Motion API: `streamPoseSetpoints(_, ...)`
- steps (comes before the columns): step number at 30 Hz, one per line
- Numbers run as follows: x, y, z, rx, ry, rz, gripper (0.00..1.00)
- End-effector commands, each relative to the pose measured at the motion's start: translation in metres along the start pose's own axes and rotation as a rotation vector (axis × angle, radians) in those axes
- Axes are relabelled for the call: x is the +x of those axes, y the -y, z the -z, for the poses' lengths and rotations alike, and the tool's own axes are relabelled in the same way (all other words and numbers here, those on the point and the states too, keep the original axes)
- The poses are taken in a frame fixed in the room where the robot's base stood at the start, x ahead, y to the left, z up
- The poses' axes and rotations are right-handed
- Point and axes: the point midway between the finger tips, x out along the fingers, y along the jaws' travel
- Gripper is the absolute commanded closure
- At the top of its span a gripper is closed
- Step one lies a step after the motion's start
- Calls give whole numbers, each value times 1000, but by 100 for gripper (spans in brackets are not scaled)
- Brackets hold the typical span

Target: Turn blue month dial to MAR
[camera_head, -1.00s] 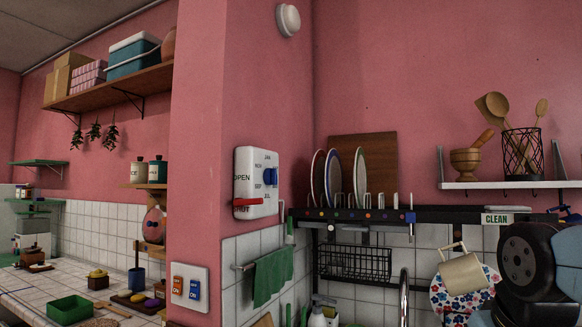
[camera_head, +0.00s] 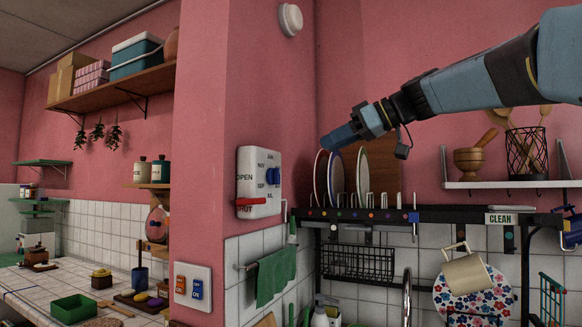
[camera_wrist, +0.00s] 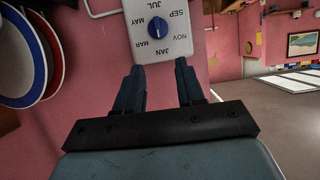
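The blue month dial (camera_head: 272,176) sits on the right part of a white wall box (camera_head: 258,208), with month labels around it. In the wrist view the dial (camera_wrist: 161,33) and its labels appear upside down, with MAR at its lower left and JAN below it. The knob's ridge stands roughly upright there; I cannot read its pointer end for certain. My gripper (camera_wrist: 159,84) is open and empty, its two fingers spread below the box and apart from the dial. In the head view my gripper (camera_head: 337,138) is right of and above the box.
A red lever (camera_head: 250,201) by OPEN and SHUT labels is on the same box. Plates (camera_head: 362,176) stand in a rack behind my gripper; plates also show in the wrist view (camera_wrist: 22,55). Below are a switch panel (camera_head: 193,288) and a green towel (camera_head: 272,276).

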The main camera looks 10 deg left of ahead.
Motion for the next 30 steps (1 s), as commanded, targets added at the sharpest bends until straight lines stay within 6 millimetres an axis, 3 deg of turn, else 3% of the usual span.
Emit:
streamPoseSetpoints(8, 28, 0, 2, -7, -5, 6, 62)
streamPoseSetpoints(21, 104, -1, 2, -4, -4, 5, 62)
streamPoseSetpoints(30, 133, -1, 2, -4, -4, 2, 62)
